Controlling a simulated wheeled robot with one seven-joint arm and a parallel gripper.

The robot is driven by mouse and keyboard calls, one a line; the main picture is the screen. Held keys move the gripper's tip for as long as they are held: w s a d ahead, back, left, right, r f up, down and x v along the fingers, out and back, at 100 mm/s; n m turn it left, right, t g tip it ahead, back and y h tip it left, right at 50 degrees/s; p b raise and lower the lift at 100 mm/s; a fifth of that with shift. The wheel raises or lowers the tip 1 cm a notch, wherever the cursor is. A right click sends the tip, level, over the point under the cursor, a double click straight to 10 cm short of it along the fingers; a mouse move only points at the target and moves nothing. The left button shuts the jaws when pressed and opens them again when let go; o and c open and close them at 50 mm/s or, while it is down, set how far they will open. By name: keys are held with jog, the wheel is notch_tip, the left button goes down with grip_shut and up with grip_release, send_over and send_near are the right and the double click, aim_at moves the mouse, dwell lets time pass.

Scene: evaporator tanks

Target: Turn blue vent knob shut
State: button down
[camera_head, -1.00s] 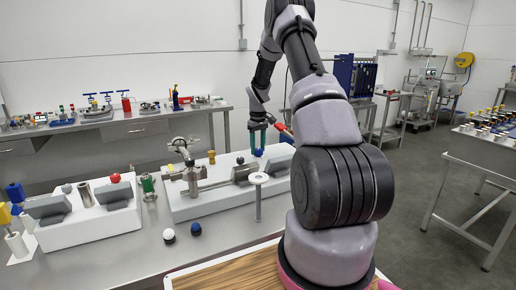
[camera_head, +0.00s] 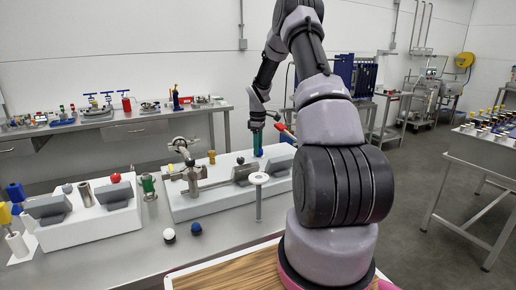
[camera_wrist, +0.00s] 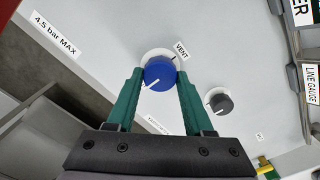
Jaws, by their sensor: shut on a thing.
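The blue vent knob (camera_wrist: 159,73) is round with a white pointer line. In the wrist view the line points to the lower left. The knob sits on a white disc beside the label VENT (camera_wrist: 181,50). My gripper (camera_wrist: 158,80) has green fingers, one on each side of the knob, shut on it. In the head view my gripper (camera_head: 257,143) reaches down to the far right part of the white panel (camera_head: 196,207), and the fingers mostly hide the knob.
A small dark grey knob (camera_wrist: 220,102) is right of the blue one in the wrist view.

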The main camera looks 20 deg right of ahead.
dwell(0.3)
jog(key=shift+c, duration=1.4)
grip_release()
jog(key=shift+r, duration=0.1)
notch_tip(320, 180, up, 11)
jog(key=shift+f, duration=0.2)
